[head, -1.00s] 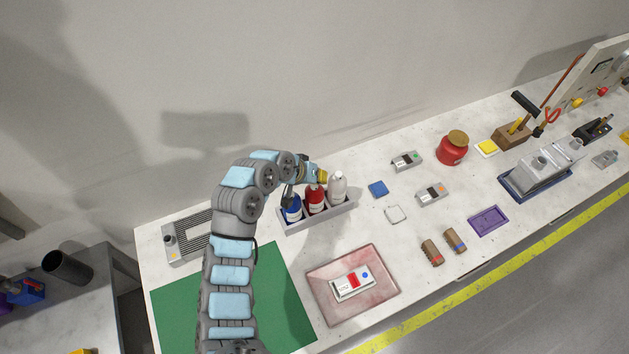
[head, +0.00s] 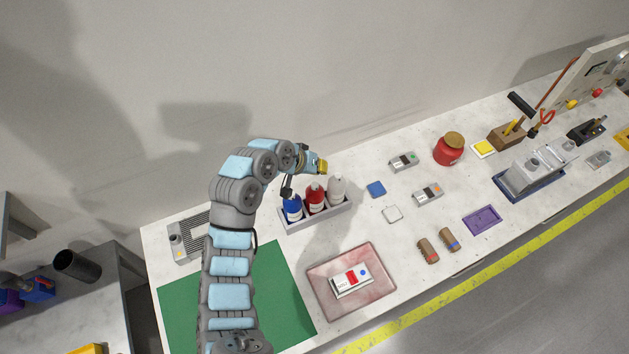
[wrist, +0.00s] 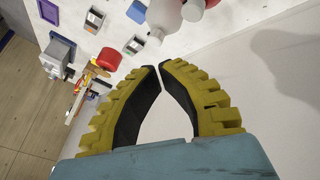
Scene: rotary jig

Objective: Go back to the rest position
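My gripper (head: 322,166) is above and behind the bottle rack in the head view, with its yellow fingers pointing right. In the wrist view my gripper (wrist: 158,66) has its fingertips together, with nothing between them. The grey rack (head: 318,218) holds a blue bottle (head: 292,210), a red bottle (head: 315,198) and a white bottle (head: 336,190), all upright. The white bottle also shows in the wrist view (wrist: 165,14), beyond the fingertips and apart from them.
A pink tray (head: 318,298) with a white device (head: 350,281) lies in front of the rack. A green mat (head: 277,290) is partly behind my arm. A red jar (head: 448,152), small boxes and a purple tray (head: 482,220) stand right. The wall is close behind.

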